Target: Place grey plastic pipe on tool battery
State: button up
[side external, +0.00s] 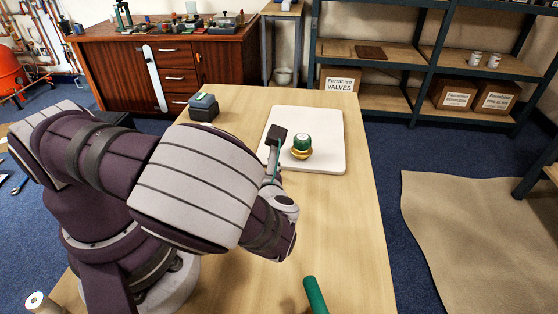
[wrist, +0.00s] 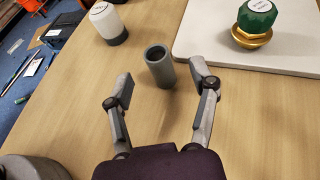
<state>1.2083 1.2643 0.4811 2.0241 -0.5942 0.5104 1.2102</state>
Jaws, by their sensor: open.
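The grey plastic pipe (wrist: 160,68) is a short, hollow piece standing upright on the wooden table in the wrist view. My gripper (wrist: 160,74) is open, with one finger to each side of the pipe in the picture. Gaps show between both fingers and the pipe. In the side view my arm blocks the pipe, and the fingers cannot be made out clearly. A dark box with a greyish top (side external: 203,107), which looks like the tool battery, stands at the table's far left corner. I cannot make it out in the wrist view.
A white board (side external: 325,125) carries a green-and-brass valve (side external: 301,146), also seen in the wrist view (wrist: 254,22). A white-and-grey labelled container (wrist: 108,23) stands left of the pipe. A green cylinder (side external: 315,294) lies near the front. The table's right strip is clear.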

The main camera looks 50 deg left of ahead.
jog(key=x, duration=0.5)
jog(key=shift+s, duration=0.2)
grip_shut()
jog(key=shift+r, duration=0.15)
